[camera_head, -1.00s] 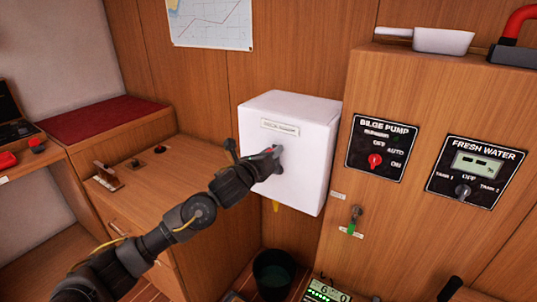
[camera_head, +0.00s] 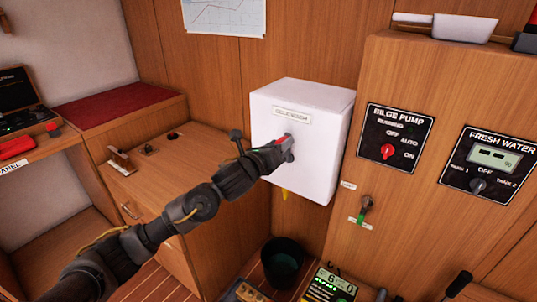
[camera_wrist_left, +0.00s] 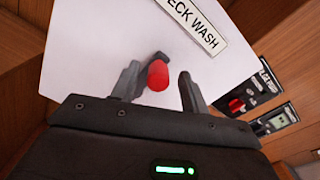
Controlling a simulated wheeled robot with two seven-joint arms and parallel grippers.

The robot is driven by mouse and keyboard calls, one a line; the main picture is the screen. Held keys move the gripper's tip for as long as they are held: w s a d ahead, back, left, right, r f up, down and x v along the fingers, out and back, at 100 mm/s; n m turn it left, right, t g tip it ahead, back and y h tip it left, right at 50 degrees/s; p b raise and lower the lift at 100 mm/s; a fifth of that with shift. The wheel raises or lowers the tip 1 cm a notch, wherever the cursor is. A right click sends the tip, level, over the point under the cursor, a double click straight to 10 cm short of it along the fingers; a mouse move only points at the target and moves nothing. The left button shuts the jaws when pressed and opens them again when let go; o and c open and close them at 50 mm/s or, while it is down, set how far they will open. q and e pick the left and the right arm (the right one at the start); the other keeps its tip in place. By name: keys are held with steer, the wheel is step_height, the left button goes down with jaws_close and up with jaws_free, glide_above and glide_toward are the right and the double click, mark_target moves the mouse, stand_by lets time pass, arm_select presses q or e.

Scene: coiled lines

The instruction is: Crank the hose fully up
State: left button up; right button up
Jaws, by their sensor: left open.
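A white box (camera_head: 308,135) labelled as the deck wash hangs on the wooden wall. A yellow end (camera_head: 285,195), perhaps of the hose, pokes out beneath it; the rest of the hose is not visible. In the left wrist view, the crank's red knob (camera_wrist_left: 158,75) shows between the open fingers, nearer the left one. I cannot tell whether a finger touches it. Part of a dark crank arm shows behind it. My right gripper is out of view.
A wooden cabinet with a bilge pump panel (camera_head: 395,137) and a fresh water panel (camera_head: 488,163) stands right of the box. A dark bucket (camera_head: 283,260) stands on the floor below. A wooden counter (camera_head: 180,165) is at left.

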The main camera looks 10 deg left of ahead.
arm_select(q)
steer(key=b+v, duration=0.1)
steer(key=v, duration=0.7)
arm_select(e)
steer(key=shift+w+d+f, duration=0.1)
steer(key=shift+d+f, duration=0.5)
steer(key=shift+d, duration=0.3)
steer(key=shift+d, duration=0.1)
